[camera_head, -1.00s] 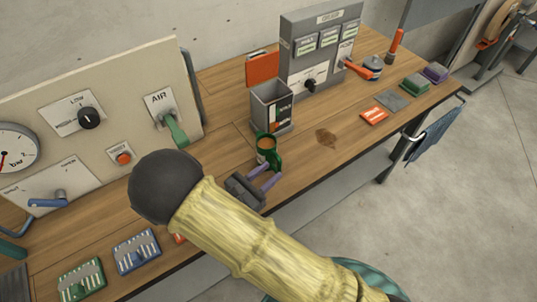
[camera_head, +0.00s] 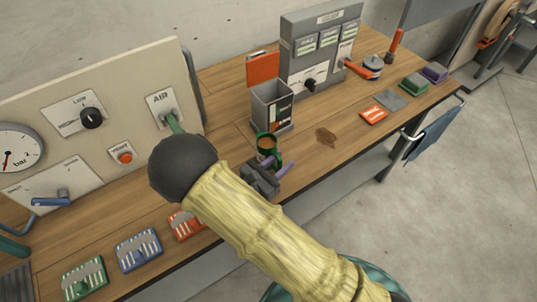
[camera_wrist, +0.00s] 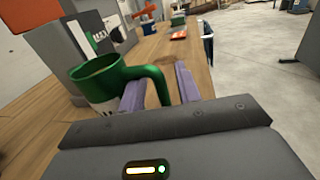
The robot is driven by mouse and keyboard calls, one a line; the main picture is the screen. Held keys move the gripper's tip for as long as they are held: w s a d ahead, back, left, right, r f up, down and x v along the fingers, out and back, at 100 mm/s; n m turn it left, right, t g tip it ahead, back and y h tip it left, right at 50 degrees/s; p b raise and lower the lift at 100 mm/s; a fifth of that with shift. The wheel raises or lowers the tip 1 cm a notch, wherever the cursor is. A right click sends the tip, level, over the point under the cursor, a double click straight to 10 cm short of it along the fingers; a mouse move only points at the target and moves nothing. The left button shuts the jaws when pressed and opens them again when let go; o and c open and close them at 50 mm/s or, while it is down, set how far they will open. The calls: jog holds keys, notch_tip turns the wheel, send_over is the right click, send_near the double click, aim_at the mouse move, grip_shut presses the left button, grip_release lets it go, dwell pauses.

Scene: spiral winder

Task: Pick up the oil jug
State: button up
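The oil jug is a small green jug (camera_head: 268,143) with a brownish inside, standing upright on the wooden bench in front of a grey bin. In the wrist view the jug (camera_wrist: 98,77) is at left centre, and its green curved handle (camera_wrist: 156,72) points toward my gripper. My gripper (camera_wrist: 160,88) has two purple fingers, spread apart. The handle appears between or just beyond them, with a gap to the right finger. Contact with the left finger cannot be told. In the head view my gripper (camera_head: 275,164) is right beside the jug.
The grey bin (camera_head: 271,106) stands just behind the jug. A grey control box (camera_head: 318,60) is behind that. A dark brown stain (camera_head: 326,137) lies right of the jug, with a red block (camera_head: 373,115) further right. The air panel (camera_head: 85,115) stands at left.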

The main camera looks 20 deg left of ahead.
grip_shut()
jog(key=shift+r, duration=0.1)
dwell(0.3)
notch_tip(320, 180, up, 10)
jog(key=shift+f, duration=0.1)
dwell(0.5)
dwell(0.4)
